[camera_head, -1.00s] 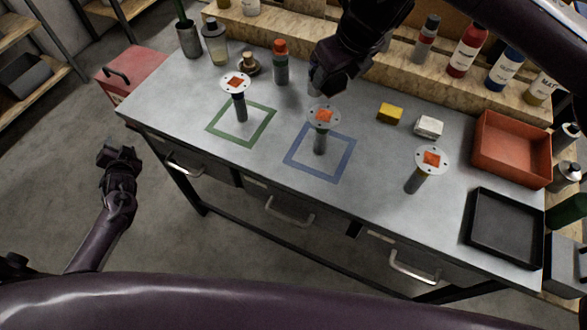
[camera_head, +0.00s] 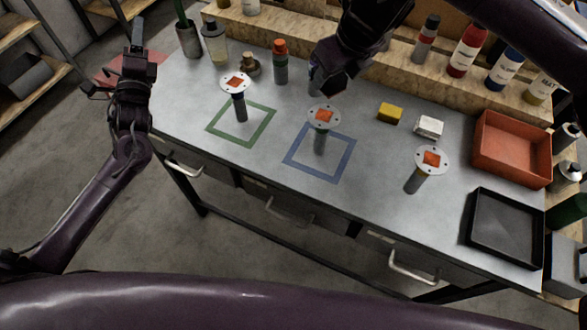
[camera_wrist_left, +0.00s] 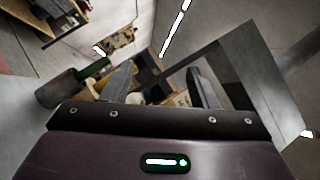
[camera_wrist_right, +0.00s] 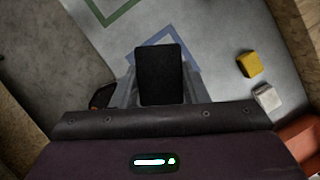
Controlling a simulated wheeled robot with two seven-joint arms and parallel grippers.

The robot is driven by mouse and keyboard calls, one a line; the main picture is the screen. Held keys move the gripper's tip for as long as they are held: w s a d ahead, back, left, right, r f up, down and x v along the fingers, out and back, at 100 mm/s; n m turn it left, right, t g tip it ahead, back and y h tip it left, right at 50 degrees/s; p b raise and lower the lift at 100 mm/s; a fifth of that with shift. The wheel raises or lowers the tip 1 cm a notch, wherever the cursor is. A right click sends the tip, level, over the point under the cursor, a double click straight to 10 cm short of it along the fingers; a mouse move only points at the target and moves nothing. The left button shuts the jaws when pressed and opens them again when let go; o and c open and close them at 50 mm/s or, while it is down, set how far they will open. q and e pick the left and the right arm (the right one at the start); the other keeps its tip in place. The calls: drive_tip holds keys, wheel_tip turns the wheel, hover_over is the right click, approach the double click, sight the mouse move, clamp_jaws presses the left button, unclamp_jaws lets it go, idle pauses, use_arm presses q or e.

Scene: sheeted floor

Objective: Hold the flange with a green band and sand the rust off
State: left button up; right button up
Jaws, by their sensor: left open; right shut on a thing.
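Three flanges with orange rust patches stand on stems on the grey bench: a left flange (camera_head: 236,83) by the green square (camera_head: 242,125), a middle flange (camera_head: 324,117) by the blue square (camera_head: 320,153) and a right flange (camera_head: 431,160). The stem bands are small; the left looks blue, the middle greenish, the right yellowish. My left gripper (camera_head: 133,48) is open and empty, off the bench's left end, apart from all flanges. My right gripper (camera_head: 330,85) is above the bench behind the middle flange. In the right wrist view it is shut on a black block (camera_wrist_right: 162,75).
A yellow block (camera_head: 390,113) and a white block (camera_head: 429,126) lie right of the middle flange. An orange bin (camera_head: 512,150) and black tray (camera_head: 505,228) occupy the right end. Bottles, including an orange-capped one (camera_head: 281,63), line the back. The front middle bench surface is clear.

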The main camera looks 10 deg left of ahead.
use_arm(q)
drive_tip(key=d+f+m+h, duration=0.3)
drive_tip(key=d+m, duration=0.2)
drive_tip(key=d, duration=0.2)
drive_tip(key=d+f+m+h, duration=0.2)
drive_tip(key=d+m+h, duration=0.1)
drive_tip(key=d+m, duration=0.25)
drive_tip(key=m+g+h, duration=0.6)
drive_tip(key=m+h, duration=0.1)
drive_tip(key=m, duration=0.3)
approach(317, 142)
drive_tip(key=shift+w+r, duration=0.1)
drive_tip(key=shift+r, duration=0.3)
use_arm(e)
drive_tip(key=shift+s, duration=0.1)
use_arm(q)
drive_tip(key=shift+d+f, duration=0.1)
drive_tip(key=shift+f, duration=0.05)
drive_tip(key=shift+n, duration=0.25)
drive_tip(key=x, duration=1.1)
drive_tip(key=shift+w+d+f, duration=0.2)
drive_tip(key=shift+w, duration=0.05)
drive_tip(key=shift+c, duration=0.3)
